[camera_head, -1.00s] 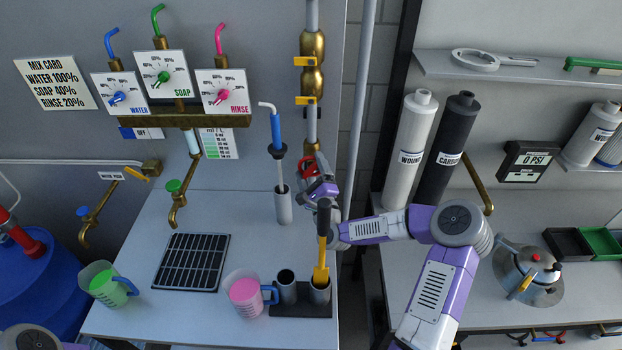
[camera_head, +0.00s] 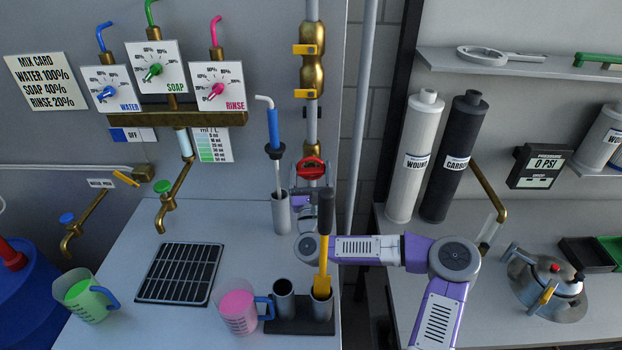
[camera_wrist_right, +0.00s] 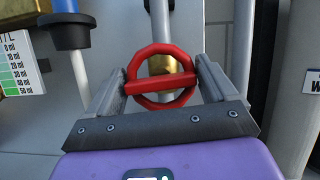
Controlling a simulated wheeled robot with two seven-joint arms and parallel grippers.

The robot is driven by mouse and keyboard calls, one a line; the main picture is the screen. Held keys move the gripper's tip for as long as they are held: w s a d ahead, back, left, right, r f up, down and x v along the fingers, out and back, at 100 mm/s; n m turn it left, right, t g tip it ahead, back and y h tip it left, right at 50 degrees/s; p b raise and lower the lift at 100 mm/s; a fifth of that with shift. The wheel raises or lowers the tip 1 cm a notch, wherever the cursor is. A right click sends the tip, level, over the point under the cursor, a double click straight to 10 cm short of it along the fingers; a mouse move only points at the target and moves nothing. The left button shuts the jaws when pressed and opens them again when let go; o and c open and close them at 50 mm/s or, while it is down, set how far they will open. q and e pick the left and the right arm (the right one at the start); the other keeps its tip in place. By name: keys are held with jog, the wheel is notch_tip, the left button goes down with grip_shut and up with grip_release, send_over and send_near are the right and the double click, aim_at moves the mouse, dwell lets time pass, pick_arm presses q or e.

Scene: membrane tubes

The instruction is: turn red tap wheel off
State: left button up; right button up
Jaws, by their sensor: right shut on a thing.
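The red tap wheel (camera_head: 310,168) is on the brass vertical pipe at the back of the left bench. In the right wrist view the red wheel (camera_wrist_right: 160,78) shows face-on, with its single crossbar nearly level. My right gripper (camera_head: 311,180) is at the wheel from the front, with a finger on each side of the rim. In the right wrist view the right gripper's fingers (camera_wrist_right: 162,75) are shut on the wheel. The pipe's brass body behind the wheel is partly hidden. My left gripper is not in view.
A dark-handled tool with a yellow lower part (camera_head: 322,255) stands in a holder in front of my right forearm. A blue-handled wand (camera_head: 273,128) stands left of the wheel. A grey pipe (camera_head: 360,120) rises to its right. A pink-filled jug (camera_head: 238,308) stands on the bench.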

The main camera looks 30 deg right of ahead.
aim_at(311, 170)
jog(key=shift+f+m+h+b, duration=0.1)
jog(key=shift+m+h+b, duration=0.3)
jog(key=shift+m, duration=0.3)
jog(key=shift+g, duration=0.3)
jog(key=o, duration=0.8)
jog(key=shift+o, duration=0.2)
notch_tip(311, 170, up, 10)
jog(key=shift+r+p, duration=0.1)
jog(key=shift+p, duration=1.1)
notch_tip(311, 170, down, 10)
jog(key=shift+f+b, duration=0.1)
jog(key=shift+b, duration=1.15)
jog(key=shift+p, duration=0.3)
jog(key=shift+r, duration=0.2)
